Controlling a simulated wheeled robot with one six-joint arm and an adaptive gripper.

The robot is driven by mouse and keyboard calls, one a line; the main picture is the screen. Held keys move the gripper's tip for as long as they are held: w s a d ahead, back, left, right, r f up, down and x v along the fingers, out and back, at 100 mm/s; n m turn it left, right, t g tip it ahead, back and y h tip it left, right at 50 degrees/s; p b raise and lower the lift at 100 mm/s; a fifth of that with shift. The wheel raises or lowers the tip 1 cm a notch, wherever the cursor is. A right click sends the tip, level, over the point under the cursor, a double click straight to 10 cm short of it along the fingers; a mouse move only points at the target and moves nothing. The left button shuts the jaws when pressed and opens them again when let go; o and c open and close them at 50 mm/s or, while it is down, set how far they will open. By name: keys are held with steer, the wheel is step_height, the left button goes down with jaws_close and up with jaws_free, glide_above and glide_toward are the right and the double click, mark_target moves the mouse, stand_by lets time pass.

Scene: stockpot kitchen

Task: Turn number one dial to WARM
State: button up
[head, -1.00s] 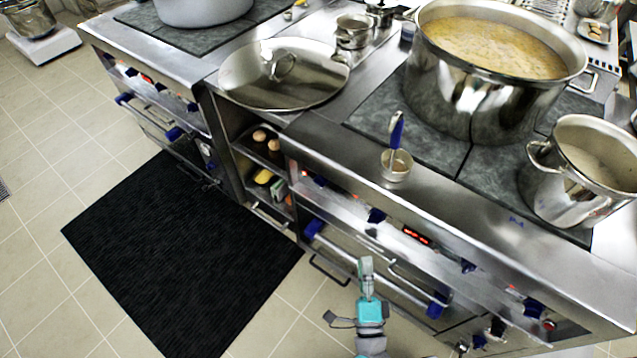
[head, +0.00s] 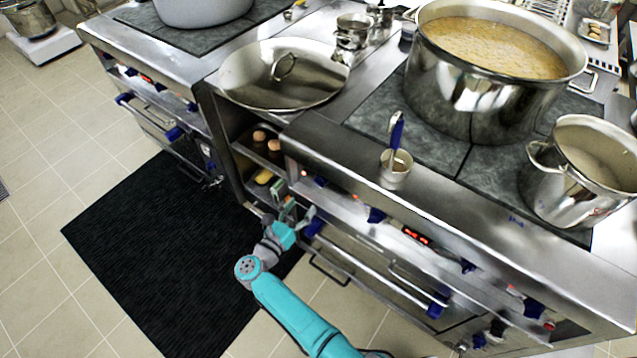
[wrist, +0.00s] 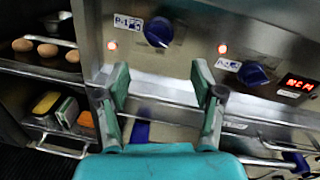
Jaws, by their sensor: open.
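The number one dial is a blue knob (wrist: 157,32) on the steel front panel, seen in the wrist view just right of a small label (wrist: 128,22). A lit red lamp (wrist: 112,45) is beside it. In the head view the knob (head: 320,181) is a small blue spot near the panel's left end. My gripper (wrist: 160,84) is open and empty, its two fingers spread below the dial and not touching it. In the head view my gripper (head: 295,213) is at the cooker's front left corner. The dial's setting marks, including WARM, are too small to read.
A second blue dial (wrist: 252,74) and a red-lit display (wrist: 297,86) are to the right. A handle rail (wrist: 165,112) runs below the panel. An open shelf with eggs (wrist: 48,49) is at left. A ladle cup (head: 396,170) stands on the cooker's edge above.

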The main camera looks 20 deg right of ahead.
mark_target(317, 184)
steer(key=x, duration=1)
steer(key=shift+w+d, duration=0.2)
steer(key=shift+w, duration=0.15)
steer(key=c, duration=1.1)
steer(key=shift+c, duration=0.2)
steer(key=n, duration=0.4)
steer(key=shift+n, duration=0.4)
steer(key=n, duration=0.5)
steer(key=shift+w+a+g, duration=0.15)
steer(key=shift+g, duration=0.15)
steer(key=shift+n, duration=0.3)
